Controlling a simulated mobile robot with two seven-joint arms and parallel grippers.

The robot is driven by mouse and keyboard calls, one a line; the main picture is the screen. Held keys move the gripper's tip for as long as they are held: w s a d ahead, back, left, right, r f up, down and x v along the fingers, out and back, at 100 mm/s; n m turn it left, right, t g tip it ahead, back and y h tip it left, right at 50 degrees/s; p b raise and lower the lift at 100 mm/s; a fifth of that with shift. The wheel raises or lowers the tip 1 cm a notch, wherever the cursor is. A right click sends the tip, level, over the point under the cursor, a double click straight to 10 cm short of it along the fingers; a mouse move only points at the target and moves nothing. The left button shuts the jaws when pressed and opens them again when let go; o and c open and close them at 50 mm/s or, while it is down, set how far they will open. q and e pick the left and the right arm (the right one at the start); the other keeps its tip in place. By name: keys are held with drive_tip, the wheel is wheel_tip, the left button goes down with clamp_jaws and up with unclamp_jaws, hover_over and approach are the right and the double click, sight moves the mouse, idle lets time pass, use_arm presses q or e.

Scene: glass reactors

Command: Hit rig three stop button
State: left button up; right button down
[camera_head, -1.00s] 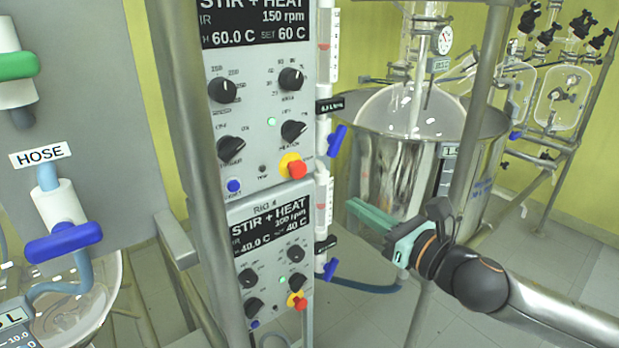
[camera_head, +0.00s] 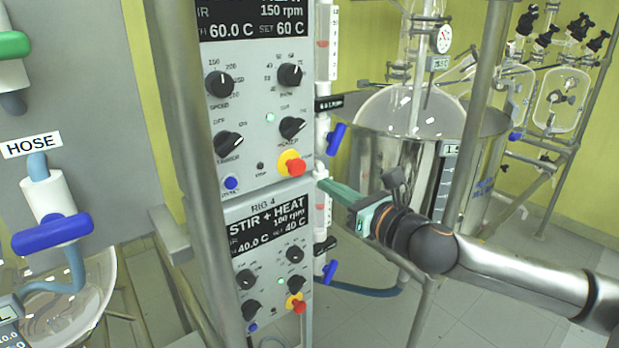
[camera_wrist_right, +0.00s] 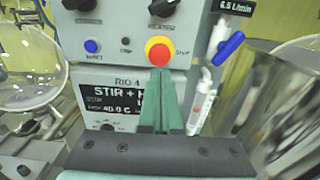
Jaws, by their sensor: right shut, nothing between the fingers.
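The upper control panel (camera_head: 262,110) shows 150 rpm and 60 C and carries a red stop button on a yellow collar (camera_head: 291,163) at its lower right. The same red and yellow button (camera_wrist_right: 159,52) shows in the right wrist view, just beyond my fingertips. My right gripper (camera_head: 323,184) is shut and empty, to the right of and slightly below the button; in the wrist view its green fingers (camera_wrist_right: 159,75) point at the button's lower edge. I cannot tell whether they touch it. The rig's own label is out of view. My left gripper is not in view.
The panel below, labelled RIG 4 (camera_head: 265,235), has its own red stop button (camera_head: 297,302). A blue valve handle (camera_head: 337,138) sits right of the upper panel. A metal post (camera_head: 185,150) stands at left, and a steel vessel (camera_head: 410,170) stands behind my right arm.

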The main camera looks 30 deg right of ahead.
sight(300, 169)
drive_tip(key=shift+w+a+r+p, duration=0.15)
drive_tip(key=shift+w+p, duration=0.5)
drive_tip(key=shift+w, duration=1.55)
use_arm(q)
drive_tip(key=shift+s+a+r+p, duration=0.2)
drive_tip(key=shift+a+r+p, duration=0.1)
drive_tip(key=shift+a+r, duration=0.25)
use_arm(e)
drive_tip(key=shift+w+a, duration=0.1)
drive_tip(key=shift+w, duration=1)
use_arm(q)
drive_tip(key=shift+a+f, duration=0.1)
